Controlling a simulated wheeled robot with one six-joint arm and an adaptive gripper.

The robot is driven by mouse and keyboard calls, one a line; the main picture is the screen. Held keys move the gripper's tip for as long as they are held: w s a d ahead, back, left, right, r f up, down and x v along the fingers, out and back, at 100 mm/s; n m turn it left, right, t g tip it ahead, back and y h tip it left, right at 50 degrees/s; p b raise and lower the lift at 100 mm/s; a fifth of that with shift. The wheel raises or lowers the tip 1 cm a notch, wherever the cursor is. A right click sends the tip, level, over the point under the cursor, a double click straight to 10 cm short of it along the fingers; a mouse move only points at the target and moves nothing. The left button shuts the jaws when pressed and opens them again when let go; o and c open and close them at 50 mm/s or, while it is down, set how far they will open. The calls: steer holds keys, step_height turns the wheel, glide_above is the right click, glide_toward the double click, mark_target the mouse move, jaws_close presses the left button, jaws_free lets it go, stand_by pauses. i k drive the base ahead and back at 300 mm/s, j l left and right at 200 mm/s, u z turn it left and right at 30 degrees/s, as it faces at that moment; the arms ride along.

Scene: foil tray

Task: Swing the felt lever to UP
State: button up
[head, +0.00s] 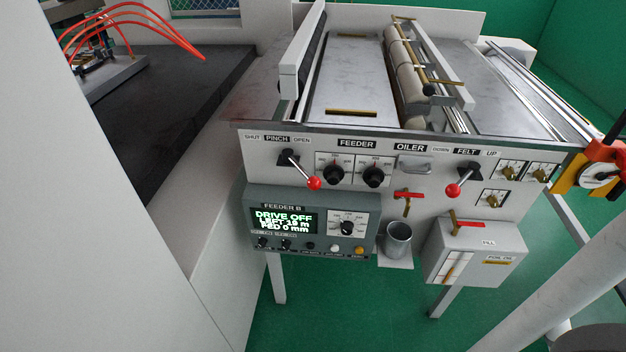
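The felt lever (459,182) is on the front panel of the machine, under the FELT label (466,151). It has a dark pivot and a red ball knob. Its knob hangs down and to the left of the pivot, on the side of the DOWN label (441,149). The UP label (491,153) is to the right of the pivot.
The pinch lever (300,170), also red-knobbed, is at the panel's left. A red-handled tap (407,196) sits above a metal cup (397,238). A grey box (474,252) with a red handle juts out below the felt lever.

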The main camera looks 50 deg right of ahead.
mark_target(453, 190)
steer(key=z, duration=1.3)
